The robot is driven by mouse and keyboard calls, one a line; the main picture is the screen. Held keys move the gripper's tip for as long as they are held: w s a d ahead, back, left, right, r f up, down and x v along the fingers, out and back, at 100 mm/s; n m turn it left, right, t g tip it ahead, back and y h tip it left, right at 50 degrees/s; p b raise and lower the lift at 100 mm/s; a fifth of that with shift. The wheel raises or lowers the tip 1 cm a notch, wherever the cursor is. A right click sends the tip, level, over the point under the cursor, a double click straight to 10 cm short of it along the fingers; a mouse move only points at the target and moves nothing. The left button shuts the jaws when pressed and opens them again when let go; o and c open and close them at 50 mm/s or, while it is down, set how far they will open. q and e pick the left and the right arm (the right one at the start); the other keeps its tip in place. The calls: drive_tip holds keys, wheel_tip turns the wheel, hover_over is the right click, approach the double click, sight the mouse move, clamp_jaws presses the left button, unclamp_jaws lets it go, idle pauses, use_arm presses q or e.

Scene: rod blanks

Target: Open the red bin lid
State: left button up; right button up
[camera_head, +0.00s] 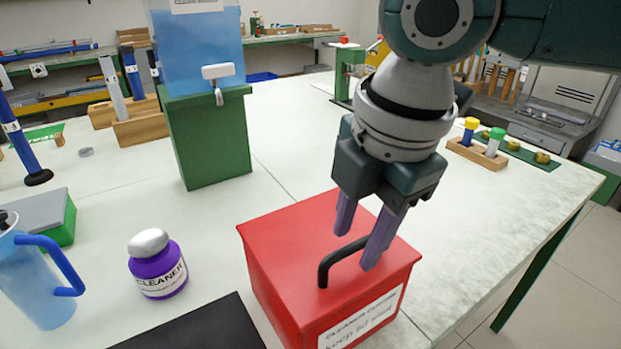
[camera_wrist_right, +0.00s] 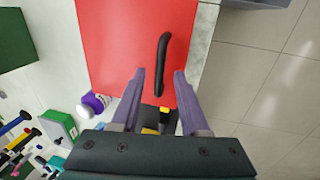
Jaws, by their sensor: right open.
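The red bin (camera_head: 275,265) stands on the white table in front of me, its red lid (camera_head: 290,225) shut flat on top. The lid carries a black arched handle (camera_head: 330,262), and a white label is on the bin's front. My right gripper (camera_head: 357,243) points down over the lid with its purple fingers open and empty. In the right wrist view the black handle (camera_wrist_right: 162,60) shows between the two fingertips (camera_wrist_right: 159,74). I cannot tell whether the fingertips are level with the handle or just above it. My left gripper is in neither view.
A purple cleaner bottle (camera_head: 157,265) stands left of the bin, with a blue jug (camera_head: 35,275) further left. A dark mat (camera_head: 200,328) lies in front. A green stand (camera_head: 208,140) with a blue tank rises behind.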

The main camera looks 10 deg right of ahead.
drive_tip(key=shift+c, duration=0.3)
clamp_jaws()
idle(1.1)
